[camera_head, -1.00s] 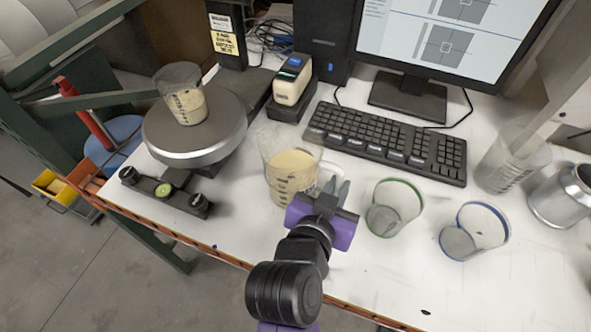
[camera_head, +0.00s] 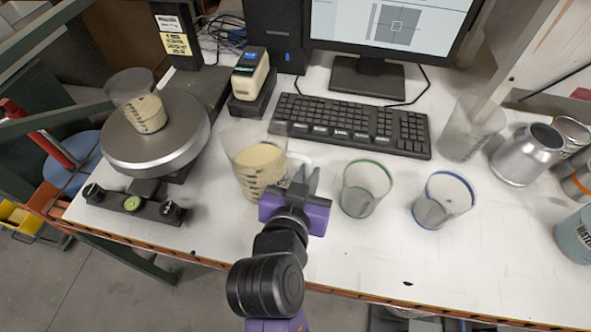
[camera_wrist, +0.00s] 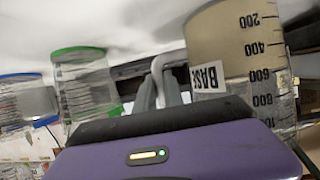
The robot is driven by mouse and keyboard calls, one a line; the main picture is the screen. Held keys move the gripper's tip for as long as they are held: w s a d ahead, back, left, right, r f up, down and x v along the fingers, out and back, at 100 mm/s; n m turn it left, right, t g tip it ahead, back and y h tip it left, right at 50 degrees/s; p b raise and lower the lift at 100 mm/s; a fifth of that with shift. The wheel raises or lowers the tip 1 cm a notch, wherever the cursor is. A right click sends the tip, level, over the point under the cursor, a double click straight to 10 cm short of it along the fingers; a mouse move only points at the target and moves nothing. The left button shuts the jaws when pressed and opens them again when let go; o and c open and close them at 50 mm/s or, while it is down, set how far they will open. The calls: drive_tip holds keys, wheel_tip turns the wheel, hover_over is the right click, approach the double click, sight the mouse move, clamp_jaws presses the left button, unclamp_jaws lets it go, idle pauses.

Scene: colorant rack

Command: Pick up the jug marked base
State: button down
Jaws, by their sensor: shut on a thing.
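The jug marked base (camera_head: 260,168) is a clear measuring jug with beige liquid, standing upright in the head view. In the wrist view the jug (camera_wrist: 235,50) fills the right side, with a white BASE label and a printed scale. Its pale handle (camera_wrist: 158,75) lies between my fingers. My gripper (camera_head: 302,182) is at the jug's right side, shut on the handle. The gripper (camera_wrist: 160,92) partly covers the handle in the wrist view. I cannot tell whether the jug's bottom touches the table.
A green-rimmed cup (camera_head: 366,187) and a blue-rimmed cup (camera_head: 443,199) stand to the right. A round scale (camera_head: 155,145) bearing another cup (camera_head: 145,110) is to the left. The keyboard (camera_head: 350,126) is behind. The bench front edge is bare.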

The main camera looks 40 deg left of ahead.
drive_tip(key=shift+r, duration=0.25)
wheel_tip(320, 180, up, 19)
drive_tip(key=shift+r, duration=0.2)
idle(1.0)
drive_tip(key=shift+w+r, duration=0.1)
drive_tip(key=shift+r, duration=0.05)
